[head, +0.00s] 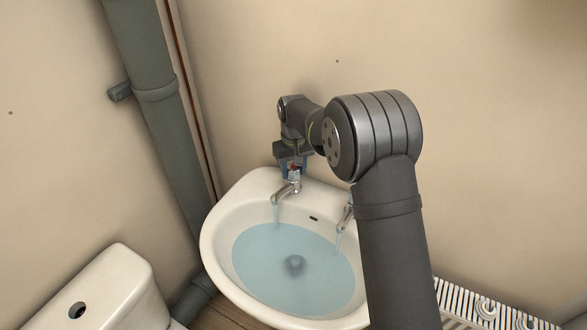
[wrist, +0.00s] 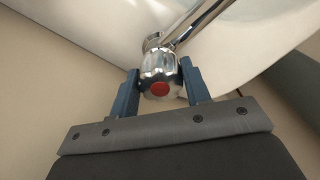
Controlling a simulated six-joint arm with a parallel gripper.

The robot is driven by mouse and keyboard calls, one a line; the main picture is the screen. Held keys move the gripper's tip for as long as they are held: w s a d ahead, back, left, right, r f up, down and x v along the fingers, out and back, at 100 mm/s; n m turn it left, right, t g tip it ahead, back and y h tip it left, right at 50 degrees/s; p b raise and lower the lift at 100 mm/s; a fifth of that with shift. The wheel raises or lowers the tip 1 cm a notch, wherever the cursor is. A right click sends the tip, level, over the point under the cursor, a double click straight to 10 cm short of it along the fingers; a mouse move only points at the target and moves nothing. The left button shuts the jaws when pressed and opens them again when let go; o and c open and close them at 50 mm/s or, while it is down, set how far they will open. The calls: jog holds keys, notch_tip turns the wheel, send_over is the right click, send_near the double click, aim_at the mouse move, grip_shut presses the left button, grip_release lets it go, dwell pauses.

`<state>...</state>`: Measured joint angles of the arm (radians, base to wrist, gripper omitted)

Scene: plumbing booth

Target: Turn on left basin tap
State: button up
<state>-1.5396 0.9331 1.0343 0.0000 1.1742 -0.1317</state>
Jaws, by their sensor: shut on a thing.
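The left basin tap (head: 286,190) is chrome and stands at the back left of the white basin (head: 213,243). A stream of water falls from its spout. Its handle (wrist: 158,78) has a red cap and shows in the wrist view between the two blue fingers. My gripper (head: 291,168) is above the tap and is shut on the handle, with a finger on each side of it. The right basin tap (head: 346,214) also has water falling from it and is partly hidden by my arm. Blue water (head: 270,265) stands in the basin around a dark drain.
A white toilet cistern (head: 120,285) is at the lower left. A grey pipe (head: 150,95) runs down the wall on the left. A white radiator (head: 480,310) is at the lower right. The wall (head: 480,120) to the right is bare.

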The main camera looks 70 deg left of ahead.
jog(key=n, duration=0.5)
jog(key=shift+n, duration=0.3)
jog(key=n, duration=0.4)
jog(key=shift+n, duration=0.7)
jog(key=o, duration=1)
notch_tip(320, 180, up, 17)
jog(key=shift+r, duration=0.2)
